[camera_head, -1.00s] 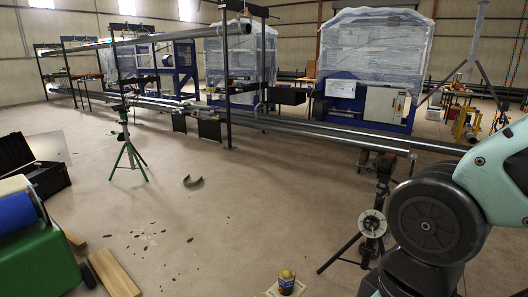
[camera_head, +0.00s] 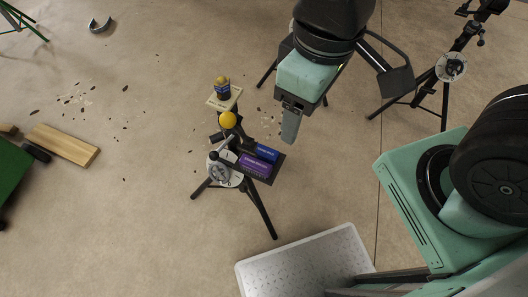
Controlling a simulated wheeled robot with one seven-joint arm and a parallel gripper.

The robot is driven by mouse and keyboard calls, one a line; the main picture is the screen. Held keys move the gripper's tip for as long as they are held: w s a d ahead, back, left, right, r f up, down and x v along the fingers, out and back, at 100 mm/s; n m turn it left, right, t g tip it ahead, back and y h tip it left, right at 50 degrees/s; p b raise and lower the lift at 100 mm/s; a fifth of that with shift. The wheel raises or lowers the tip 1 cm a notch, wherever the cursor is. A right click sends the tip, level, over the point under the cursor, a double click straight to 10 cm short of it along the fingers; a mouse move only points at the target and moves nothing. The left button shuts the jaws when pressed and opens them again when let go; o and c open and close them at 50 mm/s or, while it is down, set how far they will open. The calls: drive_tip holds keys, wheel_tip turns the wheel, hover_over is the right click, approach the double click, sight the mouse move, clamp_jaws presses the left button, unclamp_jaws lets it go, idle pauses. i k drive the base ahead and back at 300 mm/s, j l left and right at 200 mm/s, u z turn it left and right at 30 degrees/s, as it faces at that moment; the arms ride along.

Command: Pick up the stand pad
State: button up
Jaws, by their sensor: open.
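My gripper (camera_head: 290,128) hangs at upper centre in the head view, fingers pointing down. It is open, seen nearly edge-on, and nothing shows between its fingers. Below and left of it, apart in the picture, is a dark tripod stand (camera_head: 262,208) with a grey round plate (camera_head: 219,173). A dark tray on this stand holds a purple box (camera_head: 255,165) and a blue box (camera_head: 266,152). A yellow ball (camera_head: 228,120) is at its upper end. I cannot tell which part is the stand pad.
A jar (camera_head: 222,87) stands on a cream plate (camera_head: 224,99) behind the near stand. Another tripod (camera_head: 452,68) stands at upper right. Wooden boards (camera_head: 64,145) lie at left, with scattered debris nearby. Open floor lies between the boards and the near stand.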

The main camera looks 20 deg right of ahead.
sight(269, 155)
drive_tip(key=i+j+z, duration=0.1)
drive_tip(key=j+z, duration=0.3)
drive_tip(key=j, duration=0.45)
drive_tip(key=j+z, duration=0.35)
drive_tip(key=j, duration=0.45)
drive_tip(key=k+j+z, duration=0.15)
drive_tip(key=j+z, duration=0.25)
drive_tip(key=j, duration=0.4)
